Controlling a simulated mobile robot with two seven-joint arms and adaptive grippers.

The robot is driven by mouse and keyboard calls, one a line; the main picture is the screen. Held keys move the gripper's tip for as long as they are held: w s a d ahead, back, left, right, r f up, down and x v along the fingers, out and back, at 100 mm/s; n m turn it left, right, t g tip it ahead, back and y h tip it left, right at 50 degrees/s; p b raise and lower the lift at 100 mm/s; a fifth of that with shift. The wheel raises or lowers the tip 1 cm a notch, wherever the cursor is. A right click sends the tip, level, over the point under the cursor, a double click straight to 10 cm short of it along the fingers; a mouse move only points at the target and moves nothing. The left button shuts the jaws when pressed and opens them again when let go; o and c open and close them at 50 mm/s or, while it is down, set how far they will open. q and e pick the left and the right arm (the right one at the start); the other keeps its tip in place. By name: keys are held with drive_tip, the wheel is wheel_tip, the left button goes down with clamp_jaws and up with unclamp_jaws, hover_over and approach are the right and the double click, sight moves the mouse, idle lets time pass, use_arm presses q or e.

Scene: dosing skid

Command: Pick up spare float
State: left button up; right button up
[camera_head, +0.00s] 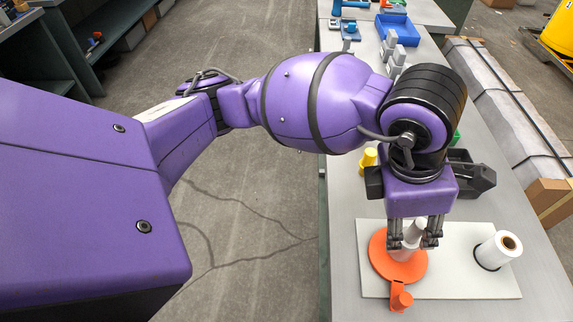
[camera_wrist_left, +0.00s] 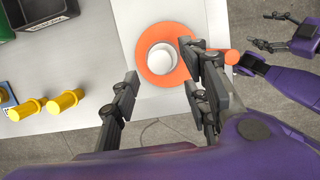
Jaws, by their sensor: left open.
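A white cylinder (camera_head: 411,238) with a round top stands in the middle of an orange disc (camera_head: 384,262), and is likely the spare float. In the left wrist view the cylinder (camera_wrist_left: 168,56) sits inside the orange ring (camera_wrist_left: 146,72). My left gripper (camera_head: 415,243) points down over the disc, its fingers open on either side of the cylinder in the head view. In the left wrist view its open fingers (camera_wrist_left: 160,90) appear nearer the camera than the cylinder. Contact cannot be told. My right gripper (camera_wrist_left: 275,31) shows open and empty at the upper right of that view.
The disc and a white roll (camera_head: 497,251) lie on a pale board (camera_head: 455,275) on the grey bench. Yellow pegs (camera_wrist_left: 50,104) and a dark bin (camera_head: 470,173) are close by. A blue tray (camera_head: 398,30) is farther back.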

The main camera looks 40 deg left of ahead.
sight(409, 230)
use_arm(q)
drive_tip(key=x, duration=0.4)
drive_tip(key=shift+d+f, duration=0.1)
drive_tip(key=shift+d, duration=0.15)
drive_tip(key=shift+f, duration=0.3)
drive_tip(key=shift+d, duration=0.1)
drive_tip(key=shift+c, duration=1.2)
clamp_jaws()
use_arm(e)
drive_tip(key=shift+w, duration=0.1)
